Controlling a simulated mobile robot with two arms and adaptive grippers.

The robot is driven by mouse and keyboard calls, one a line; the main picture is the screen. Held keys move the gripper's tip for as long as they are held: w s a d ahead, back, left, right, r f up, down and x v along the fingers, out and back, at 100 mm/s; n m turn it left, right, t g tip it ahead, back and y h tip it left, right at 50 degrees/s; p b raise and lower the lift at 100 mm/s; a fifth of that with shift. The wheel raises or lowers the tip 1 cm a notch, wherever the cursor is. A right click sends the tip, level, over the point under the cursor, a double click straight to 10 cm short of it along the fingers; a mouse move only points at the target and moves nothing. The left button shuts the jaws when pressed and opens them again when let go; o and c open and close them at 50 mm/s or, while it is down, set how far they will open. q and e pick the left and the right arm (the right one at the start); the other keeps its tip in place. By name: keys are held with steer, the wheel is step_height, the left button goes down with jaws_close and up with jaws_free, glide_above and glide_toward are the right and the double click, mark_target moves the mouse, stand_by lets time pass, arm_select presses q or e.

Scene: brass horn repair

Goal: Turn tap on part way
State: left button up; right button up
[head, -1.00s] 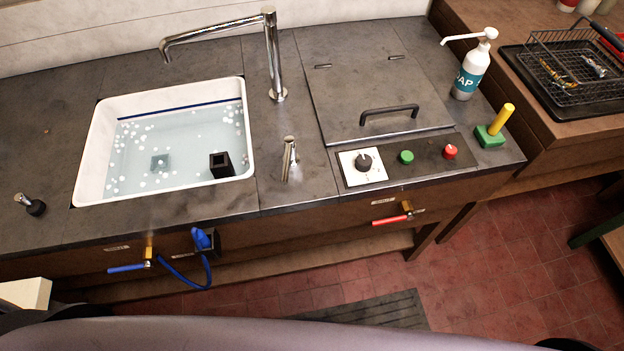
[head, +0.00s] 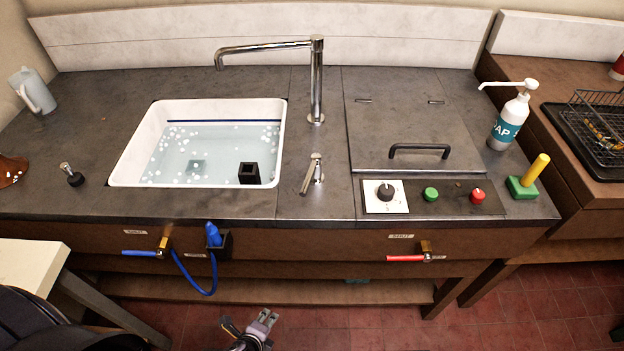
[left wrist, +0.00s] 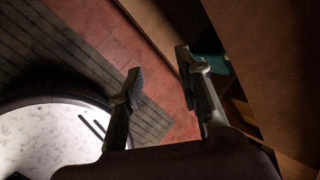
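A tall chrome tap (head: 316,80) stands right of the white sink, its spout reaching left over the basin. A short chrome lever (head: 313,170) stands on the counter in front of it. On the cabinet front are a valve with a blue handle (head: 140,253) and a valve with a red handle (head: 405,259). My left gripper (head: 264,318) is low in front of the cabinet, below the counter and apart from the taps. In the left wrist view its two fingers (left wrist: 158,68) are apart with nothing between them. My right gripper is not in view.
The sink (head: 120,176) holds water with white floating bits and a black block (head: 249,173). A blue hose (head: 187,278) loops below the counter edge. A control panel (head: 455,198) and soap bottle (head: 508,122) are at right. A pale tabletop (head: 28,262) is at near left.

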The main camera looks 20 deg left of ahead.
mark_target(316, 158)
arm_select(q)
steer(key=w+d+r+m+t+b, duration=0.25)
steer(key=w+r+m, duration=0.3)
steer(key=r, duration=0.45)
steer(key=d+r+m+t+b, duration=0.3)
steer(key=r+m+t, duration=0.6)
steer(key=r, duration=2)
steer(key=shift+m+g, duration=0.35)
steer(key=w+p, duration=0.1)
steer(key=w, duration=0.5)
steer(key=w+p, duration=0.2)
steer(key=w, duration=0.4)
steer(key=w+p, duration=0.1)
steer(key=w, duration=0.4)
steer(key=shift+w+d+p, duration=0.3)
steer(key=shift+w, duration=0.1)
steer(key=shift+c, duration=0.2)
jaws_close()
